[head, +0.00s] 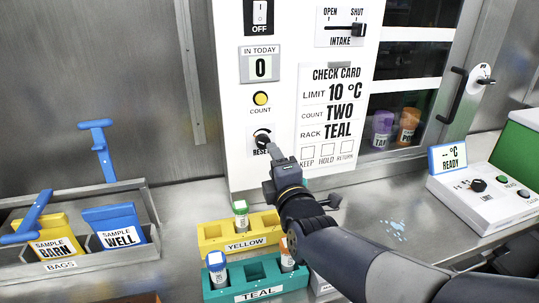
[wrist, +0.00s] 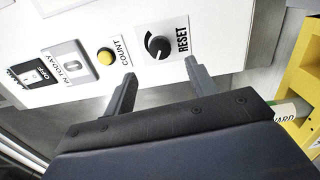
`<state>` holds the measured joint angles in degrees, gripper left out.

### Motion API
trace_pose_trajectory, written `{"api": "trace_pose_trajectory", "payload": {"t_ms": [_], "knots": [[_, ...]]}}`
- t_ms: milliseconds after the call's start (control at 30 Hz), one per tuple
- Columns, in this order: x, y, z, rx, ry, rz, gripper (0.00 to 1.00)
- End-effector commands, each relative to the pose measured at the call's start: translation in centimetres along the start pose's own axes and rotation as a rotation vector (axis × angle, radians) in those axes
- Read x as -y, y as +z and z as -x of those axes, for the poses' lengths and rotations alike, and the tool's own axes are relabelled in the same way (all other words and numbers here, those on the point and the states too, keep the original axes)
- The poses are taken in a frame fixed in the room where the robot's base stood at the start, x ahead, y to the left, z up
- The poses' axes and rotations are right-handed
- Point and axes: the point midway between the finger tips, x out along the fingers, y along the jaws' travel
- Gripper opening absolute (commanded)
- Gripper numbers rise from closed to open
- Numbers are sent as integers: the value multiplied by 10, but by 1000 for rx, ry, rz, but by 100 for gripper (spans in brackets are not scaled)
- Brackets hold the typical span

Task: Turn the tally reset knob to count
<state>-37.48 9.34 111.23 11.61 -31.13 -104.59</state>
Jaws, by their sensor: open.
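The tally reset knob (wrist: 158,46) is a round black knob on a white plate marked RESET, with a curved arrow around it. In the head view the knob (head: 262,141) is low on the white panel and partly covered by my gripper. The yellow COUNT button (head: 260,98) is just above it, and the IN TODAY counter (head: 261,67) above that reads 0. My gripper (head: 270,165) is close in front of the panel at the knob. In the wrist view my gripper (wrist: 160,75) is open, its two fingers on either side of the knob, apparently not touching it.
A yellow rack (head: 212,234) and a teal rack (head: 218,292) with capped tubes stand below my gripper. A temperature unit (head: 480,200) is at right. A CHECK CARD (head: 335,110) is beside the knob.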

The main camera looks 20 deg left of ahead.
Motion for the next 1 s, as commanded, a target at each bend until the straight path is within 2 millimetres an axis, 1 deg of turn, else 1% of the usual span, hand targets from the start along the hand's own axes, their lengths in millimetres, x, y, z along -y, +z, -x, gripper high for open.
{"api": "trace_pose_trajectory", "payload": {"t_ms": [100, 200, 367, 633, 767, 867, 1000], "knots": [[0, 0, 12, -1, 1, 1, 54], [0, 0, 17, -1, 0, 1, 54], [0, 0, 20, -1, 0, 1, 54], [0, 0, 18, -1, 0, 1, 54], [0, 0, 9, 0, -1, 0, 54], [1, 0, -3, 0, -2, 0, 54], [1, 0, -26, 0, -2, 0, 54]]}}
